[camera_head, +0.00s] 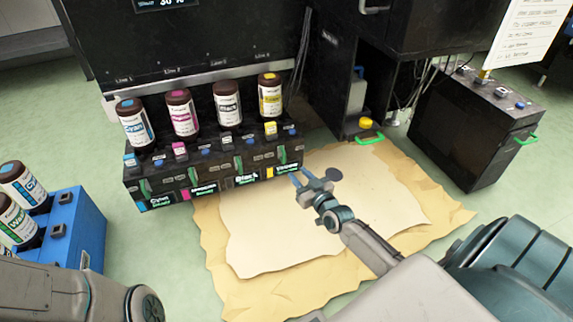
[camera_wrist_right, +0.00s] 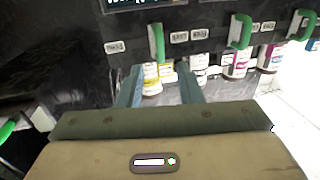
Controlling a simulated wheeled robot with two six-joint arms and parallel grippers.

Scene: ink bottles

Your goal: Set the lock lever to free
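A black ink station (camera_head: 215,172) has a row of green lock levers on its front, one of them the lever (camera_head: 282,155) near the yellow end. In the right wrist view, which looks upside down, a green lever (camera_wrist_right: 157,42) stands above and between my fingers, with a second lever (camera_wrist_right: 240,32) to its right. Small tags flank the levers; their words are unreadable. My right gripper (camera_head: 296,179) is open in front of the station's yellow end; its spread fingers (camera_wrist_right: 160,88) show nothing held. Whether it touches the lever is unclear. My left gripper is out of view.
Cyan (camera_head: 134,124), magenta (camera_head: 181,114), black (camera_head: 227,104) and yellow (camera_head: 270,95) bottles stand on the station. A blue crate (camera_head: 78,232) with bottles is at left. A black box (camera_head: 470,130) stands at right. Paper sheets (camera_head: 330,225) cover the floor.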

